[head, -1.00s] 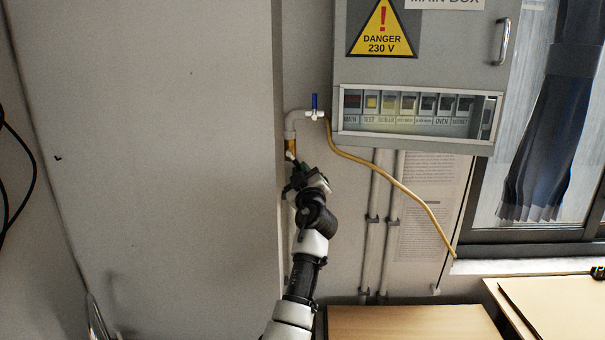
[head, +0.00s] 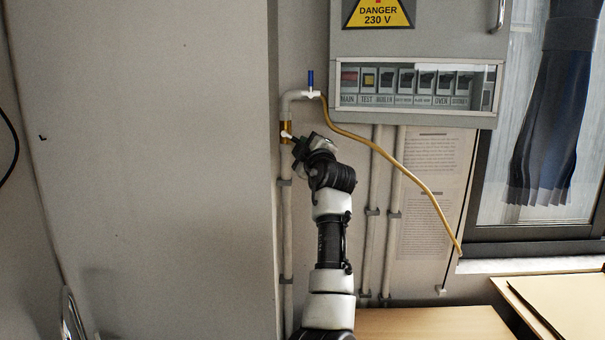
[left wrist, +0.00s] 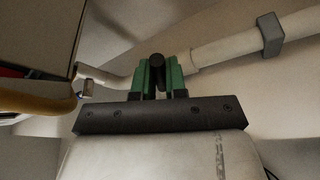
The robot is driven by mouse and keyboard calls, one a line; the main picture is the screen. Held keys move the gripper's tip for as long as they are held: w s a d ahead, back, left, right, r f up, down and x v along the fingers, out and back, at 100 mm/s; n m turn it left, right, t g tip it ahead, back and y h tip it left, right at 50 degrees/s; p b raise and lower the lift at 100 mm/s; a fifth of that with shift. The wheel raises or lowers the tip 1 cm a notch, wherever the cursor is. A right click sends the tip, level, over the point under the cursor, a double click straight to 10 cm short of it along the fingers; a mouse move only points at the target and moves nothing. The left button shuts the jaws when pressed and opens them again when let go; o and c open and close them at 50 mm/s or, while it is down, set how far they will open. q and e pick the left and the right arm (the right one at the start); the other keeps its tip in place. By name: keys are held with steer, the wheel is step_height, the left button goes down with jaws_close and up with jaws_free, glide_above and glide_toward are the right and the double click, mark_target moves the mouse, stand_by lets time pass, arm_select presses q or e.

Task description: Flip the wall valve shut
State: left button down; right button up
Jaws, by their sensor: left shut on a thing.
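The wall valve is a brass fitting (head: 286,132) on the white vertical pipe beside the tall grey cabinet, in the head view. Its short pale lever (head: 290,136) points right, slightly downward, toward my left gripper (head: 299,143). My left gripper is right of the brass body and shut on the lever. In the left wrist view, the green fingers of my left gripper (left wrist: 158,76) close around a dark round-ended piece (left wrist: 156,66), which seems to be the lever's end. The fingers hide most of the lever there. My right gripper is not in view.
A blue-handled tap (head: 310,80) with a yellow hose (head: 388,158) sits just above. The grey electrical box (head: 425,60) hangs at upper right. The grey cabinet (head: 150,170) stands close on the left. Wooden boxes (head: 435,322) are below right.

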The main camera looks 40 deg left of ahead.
arm_select(q)
steer(key=shift+w+d+r+n+g+h, duration=0.1)
steer(key=shift+r+n+g+h, duration=0.3)
steer(key=shift+n, duration=0.65)
steer(key=shift+w+d+r+n+g+h, duration=0.1)
steer(key=shift+r+n+g, duration=0.15)
steer(key=shift+r+n, duration=0.55)
steer(key=shift+w+d+r+n+g+h, duration=0.1)
steer(key=shift+r+n+g+h, duration=0.2)
steer(key=shift+n, duration=0.95)
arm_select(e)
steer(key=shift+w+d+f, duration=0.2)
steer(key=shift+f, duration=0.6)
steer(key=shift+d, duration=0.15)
arm_select(q)
steer(key=c, duration=1.2)
jaws_free()
steer(key=shift+o, duration=0.2)
steer(key=shift+d, duration=0.1)
